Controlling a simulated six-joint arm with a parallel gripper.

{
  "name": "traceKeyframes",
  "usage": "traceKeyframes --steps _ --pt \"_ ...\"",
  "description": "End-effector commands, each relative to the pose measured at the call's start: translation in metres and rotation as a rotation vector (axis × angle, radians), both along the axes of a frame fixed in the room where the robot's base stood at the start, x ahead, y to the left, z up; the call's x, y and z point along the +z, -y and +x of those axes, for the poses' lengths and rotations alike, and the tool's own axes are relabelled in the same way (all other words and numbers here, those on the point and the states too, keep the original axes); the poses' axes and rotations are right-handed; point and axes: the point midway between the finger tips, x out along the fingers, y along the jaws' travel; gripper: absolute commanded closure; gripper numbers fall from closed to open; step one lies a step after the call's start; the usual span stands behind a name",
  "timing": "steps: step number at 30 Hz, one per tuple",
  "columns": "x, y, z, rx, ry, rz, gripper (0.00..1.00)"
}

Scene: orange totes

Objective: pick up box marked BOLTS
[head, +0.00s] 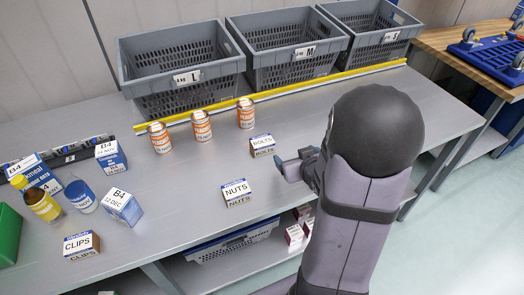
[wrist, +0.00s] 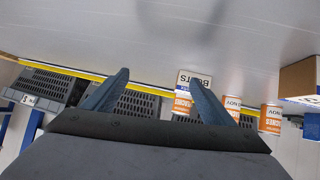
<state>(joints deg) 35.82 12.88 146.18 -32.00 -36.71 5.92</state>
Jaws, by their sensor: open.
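The box marked BOLTS (head: 263,146) is a small white and brown box with a blue stripe, standing on the grey table near the middle. My gripper (head: 291,166) is just to the right of it and apart from it in the head view. In the wrist view my gripper (wrist: 160,82) is open with nothing between its fingers. There the BOLTS box (wrist: 195,81) lies beyond the tip of the right finger, which partly covers it.
Three orange cans (head: 202,126) stand behind the box, before a yellow strip (head: 290,88) and grey bins marked L (head: 187,78), M and S. The NUTS box (head: 236,192) is in front. A CLIPS box (head: 81,245), bottles and B4 boxes stand left. Bare table surrounds the BOLTS box.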

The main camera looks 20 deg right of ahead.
Motion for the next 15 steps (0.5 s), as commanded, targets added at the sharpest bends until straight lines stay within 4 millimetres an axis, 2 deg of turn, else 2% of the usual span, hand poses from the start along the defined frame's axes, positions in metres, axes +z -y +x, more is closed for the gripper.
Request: traceKeyframes --steps 1,6,10,15 --pt "-0.011 -0.015 0.013 0.034 0.048 0.017 0.22" --pt "-0.007 -0.047 0.038 0.103 0.176 0.065 0.22" --pt "-0.003 -0.058 0.045 0.123 0.219 0.082 0.22" --pt "-0.001 -0.059 0.047 0.127 0.226 0.086 0.22"
